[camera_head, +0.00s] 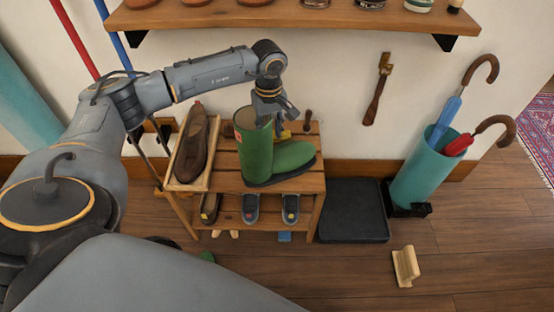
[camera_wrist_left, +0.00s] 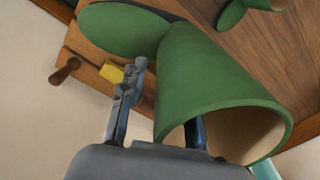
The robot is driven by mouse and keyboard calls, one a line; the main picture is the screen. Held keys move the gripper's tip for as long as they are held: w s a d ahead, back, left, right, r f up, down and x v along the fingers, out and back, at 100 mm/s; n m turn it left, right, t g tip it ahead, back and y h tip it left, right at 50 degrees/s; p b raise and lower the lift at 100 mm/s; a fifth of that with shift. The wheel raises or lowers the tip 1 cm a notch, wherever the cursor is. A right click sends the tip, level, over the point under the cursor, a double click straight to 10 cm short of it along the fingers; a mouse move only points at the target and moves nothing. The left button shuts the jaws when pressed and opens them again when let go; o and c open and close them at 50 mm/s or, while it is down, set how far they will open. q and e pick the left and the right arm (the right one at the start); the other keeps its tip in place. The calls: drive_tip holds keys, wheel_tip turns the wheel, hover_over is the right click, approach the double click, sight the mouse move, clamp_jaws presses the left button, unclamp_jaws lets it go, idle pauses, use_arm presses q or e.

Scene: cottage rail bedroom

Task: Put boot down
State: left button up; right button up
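A green boot (camera_head: 258,150) stands upright on the slatted top of a wooden shoe rack (camera_head: 228,160), its toe pointing right. My left gripper (camera_head: 279,112) is at the top of the boot's shaft, on the toe side. In the left wrist view, the boot (camera_wrist_left: 205,75) fills the middle, and its brown inside shows. My left gripper's fingers (camera_wrist_left: 160,105) are spread, one outside the shaft and the other at the rim, seemingly inside the opening. The fingers look apart from each other; contact with the boot wall is unclear. My right gripper is not in view.
A brown shoe in a wooden tray (camera_head: 206,180) sits left of the boot. Several shoes fill the lower shelf. A black mat (camera_head: 352,211), teal umbrella stand (camera_head: 420,178) and wooden block (camera_head: 405,266) are to the right. A wall shelf (camera_head: 290,18) hangs above.

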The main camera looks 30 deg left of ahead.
use_arm(q)
drive_tip(key=shift+f, duration=0.25)
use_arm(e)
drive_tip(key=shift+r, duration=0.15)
use_arm(q)
clamp_jaws()
drive_tip(key=shift+w+r, duration=0.1)
drive_tip(key=shift+r, duration=0.1)
